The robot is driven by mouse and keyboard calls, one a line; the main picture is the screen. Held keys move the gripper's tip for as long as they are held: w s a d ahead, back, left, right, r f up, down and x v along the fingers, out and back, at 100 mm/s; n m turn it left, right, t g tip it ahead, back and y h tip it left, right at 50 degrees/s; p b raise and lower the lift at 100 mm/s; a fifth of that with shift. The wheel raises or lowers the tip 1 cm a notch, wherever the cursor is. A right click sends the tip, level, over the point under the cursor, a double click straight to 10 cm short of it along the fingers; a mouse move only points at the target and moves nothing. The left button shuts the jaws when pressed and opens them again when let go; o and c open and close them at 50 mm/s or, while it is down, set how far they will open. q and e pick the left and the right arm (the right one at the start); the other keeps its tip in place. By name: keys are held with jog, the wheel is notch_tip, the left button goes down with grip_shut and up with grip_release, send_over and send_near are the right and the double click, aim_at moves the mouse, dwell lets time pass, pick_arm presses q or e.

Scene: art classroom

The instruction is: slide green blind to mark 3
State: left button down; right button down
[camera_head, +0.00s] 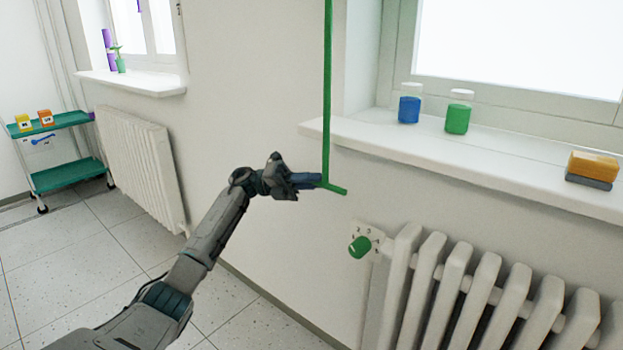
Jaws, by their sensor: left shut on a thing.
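A green pull rod (327,90) hangs straight down in front of the wall beside the right window and ends in a short green crossbar (337,189). My left gripper (312,182) is shut on the left part of this crossbar. The green blind itself and its marks are not in view. A green knob (359,246) sits on a small plate with little numerals beside the radiator, below and right of my gripper. My right gripper is not in view.
The window sill (440,150) juts out to the right of the rod, with a blue jar (409,108), a green jar (457,118) and a yellow sponge-like block (592,166) on it. A white radiator (480,290) stands below. A teal cart (68,173) stands far left.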

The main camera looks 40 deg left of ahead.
pick_arm(q)
jog(key=shift+f, duration=0.15)
jog(key=c, duration=1.4)
grip_release()
jog(key=v, duration=1)
jog(key=shift+a, duration=0.35)
jog(key=shift+f, duration=0.1)
